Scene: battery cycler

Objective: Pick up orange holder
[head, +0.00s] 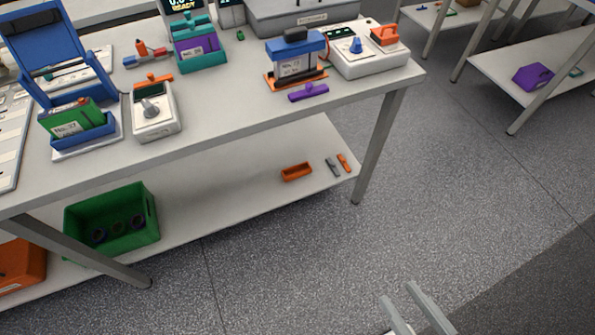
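A small orange open-topped holder (296,172) sits on the lower shelf (240,195) of the long table, near the shelf's right part. Another orange piece, a flat orange base (270,80), lies on the tabletop under a blue-and-black block (296,60). I cannot tell for sure which one the task names. My gripper (398,292) shows at the bottom edge, over the floor, its two grey fingers parted with nothing between them. It is well apart from both orange pieces, in front of the table and to the right.
Grey and orange small parts (338,164) lie right of the holder. A green bin (110,222) stands on the shelf's left. The table leg (380,145) stands at the shelf's right end. The tabletop is crowded with instruments. The floor (290,270) in front is clear.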

